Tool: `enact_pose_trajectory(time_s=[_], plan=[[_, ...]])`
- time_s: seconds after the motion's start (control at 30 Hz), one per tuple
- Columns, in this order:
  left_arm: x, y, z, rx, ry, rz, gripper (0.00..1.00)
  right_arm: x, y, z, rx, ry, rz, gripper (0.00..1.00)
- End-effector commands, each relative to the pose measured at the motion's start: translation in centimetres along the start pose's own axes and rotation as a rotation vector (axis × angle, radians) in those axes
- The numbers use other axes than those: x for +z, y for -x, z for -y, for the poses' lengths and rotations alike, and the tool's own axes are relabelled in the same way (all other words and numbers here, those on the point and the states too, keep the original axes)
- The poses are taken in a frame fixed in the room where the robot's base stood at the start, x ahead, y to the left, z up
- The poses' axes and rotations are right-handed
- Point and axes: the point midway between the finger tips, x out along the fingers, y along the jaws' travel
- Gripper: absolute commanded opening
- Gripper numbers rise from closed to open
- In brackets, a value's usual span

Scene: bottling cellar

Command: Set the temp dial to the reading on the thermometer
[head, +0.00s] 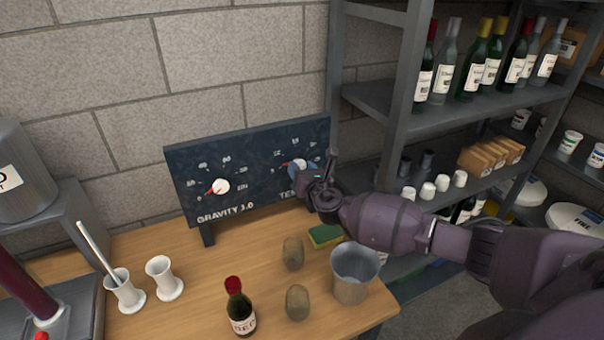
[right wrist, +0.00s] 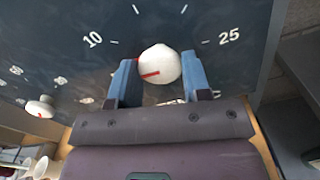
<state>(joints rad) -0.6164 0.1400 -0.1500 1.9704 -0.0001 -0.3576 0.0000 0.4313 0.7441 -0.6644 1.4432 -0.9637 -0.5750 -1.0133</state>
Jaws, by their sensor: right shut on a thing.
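The temp dial is a white knob with a red pointer on the right of a dark panel (head: 250,175); the knob (right wrist: 160,64) shows clearly in the right wrist view. Its pointer aims left and slightly down, below the 10 mark. My right gripper (head: 318,178) is at this dial, its blue fingers on either side of the knob in the right wrist view (right wrist: 160,85), shut on it. A thin white rod (head: 95,246) leans in a white cup; I cannot tell whether it is the thermometer, and no reading is legible. My left gripper is out of view.
The gravity dial (head: 221,186) is left on the panel. On the wooden table stand a red-capped bottle (head: 240,308), a metal bucket (head: 354,275), two small jars, a sponge (head: 325,236) and two white cups. A shelf with bottles (head: 440,75) stands right of the panel.

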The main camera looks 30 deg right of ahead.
Motion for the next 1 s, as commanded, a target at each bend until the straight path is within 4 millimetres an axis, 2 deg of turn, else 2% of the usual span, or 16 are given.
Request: enact_pose_trajectory(time_s=[0.3,1.0], plan=[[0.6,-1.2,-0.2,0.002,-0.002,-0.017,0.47,-0.3,0.1,0.1,-0.002,-0.306,-0.001,0.20],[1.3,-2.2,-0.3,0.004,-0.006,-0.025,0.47,-0.1,0.0,0.0,-0.002,-0.972,0.000,0.20]])
